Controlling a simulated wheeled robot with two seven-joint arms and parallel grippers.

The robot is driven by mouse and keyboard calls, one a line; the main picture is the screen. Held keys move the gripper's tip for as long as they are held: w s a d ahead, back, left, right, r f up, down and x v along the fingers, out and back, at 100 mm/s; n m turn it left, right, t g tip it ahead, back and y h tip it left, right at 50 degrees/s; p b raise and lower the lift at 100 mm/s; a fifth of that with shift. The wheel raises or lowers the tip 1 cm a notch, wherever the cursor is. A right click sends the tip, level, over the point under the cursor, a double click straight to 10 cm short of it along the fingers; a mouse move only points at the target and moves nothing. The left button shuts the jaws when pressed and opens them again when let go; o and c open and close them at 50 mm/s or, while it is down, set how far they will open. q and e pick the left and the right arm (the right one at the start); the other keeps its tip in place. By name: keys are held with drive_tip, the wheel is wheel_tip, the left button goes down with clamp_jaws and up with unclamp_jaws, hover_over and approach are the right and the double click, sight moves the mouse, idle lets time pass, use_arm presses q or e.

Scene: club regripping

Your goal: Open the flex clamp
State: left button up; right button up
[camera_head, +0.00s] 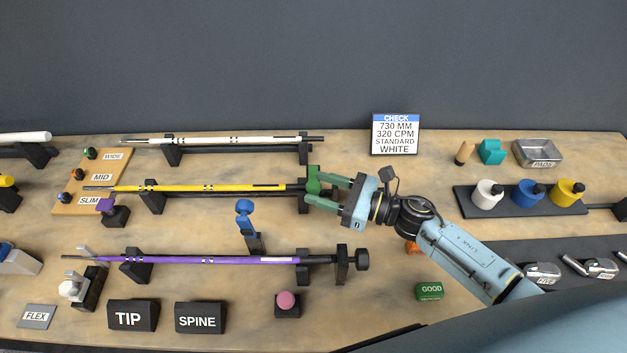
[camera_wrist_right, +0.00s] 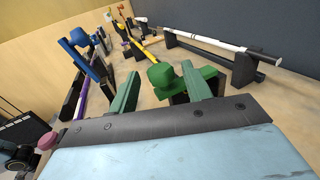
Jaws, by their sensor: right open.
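A green clamp (camera_head: 313,182) on a black base stands at the right end of the yellow shaft (camera_head: 200,188); its green head also shows in the right wrist view (camera_wrist_right: 163,75). My right gripper (camera_head: 315,189) is open with its fingertips at this green clamp. In the right wrist view the clamp's head shows between the two fingers (camera_wrist_right: 160,82); I cannot tell whether they touch it. The grey FLEX sign (camera_head: 37,316) lies at the lower left, near a clamp with a white knob (camera_head: 69,289). I cannot tell which clamp is the flex clamp. My left gripper is not in view.
A blue upright clamp (camera_head: 246,222) stands between the yellow shaft and the purple shaft (camera_head: 220,260). A white shaft (camera_head: 235,140) lies behind. A pink button (camera_head: 287,300) and a green GOOD block (camera_head: 429,291) are in front. Bare table lies around the CHECK sign (camera_head: 395,135).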

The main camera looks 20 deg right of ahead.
drive_tip(key=shift+x, duration=1.25)
clamp_jaws()
